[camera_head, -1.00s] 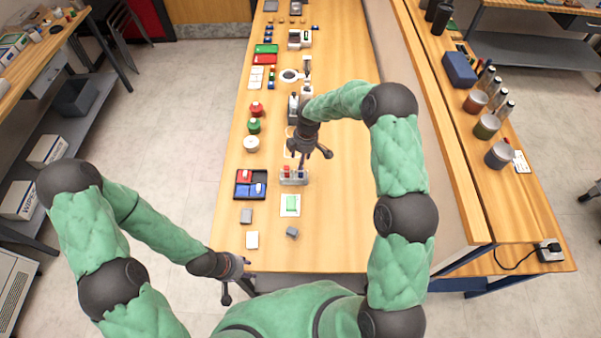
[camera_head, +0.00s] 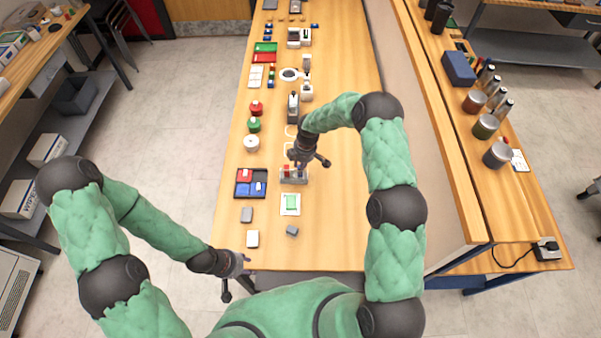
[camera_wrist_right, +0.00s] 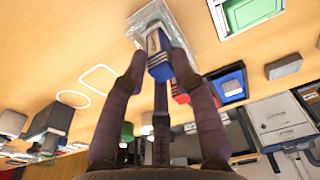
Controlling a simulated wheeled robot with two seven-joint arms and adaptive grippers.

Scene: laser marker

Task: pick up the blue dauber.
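The blue dauber (camera_wrist_right: 159,58) stands in a clear rack (camera_wrist_right: 182,18) in the right wrist view. My right gripper (camera_wrist_right: 159,62) has its fingers spread on both sides of the dauber, with a third finger beneath it in the picture. I cannot tell whether any finger touches it. A red dauber (camera_wrist_right: 181,97) shows just behind the right finger. In the head view my right gripper (camera_head: 304,162) is over the rack (camera_head: 294,177) and hides the blue dauber there. My left gripper (camera_head: 237,282) is open and empty by the table's near-left edge.
A dark tray with red and blue compartments (camera_head: 250,197) is left of the rack. A white card with a green pad (camera_head: 290,203) lies nearer to me. Red and green round containers (camera_head: 254,124) stand further back. The table (camera_head: 335,225) is clear on the right.

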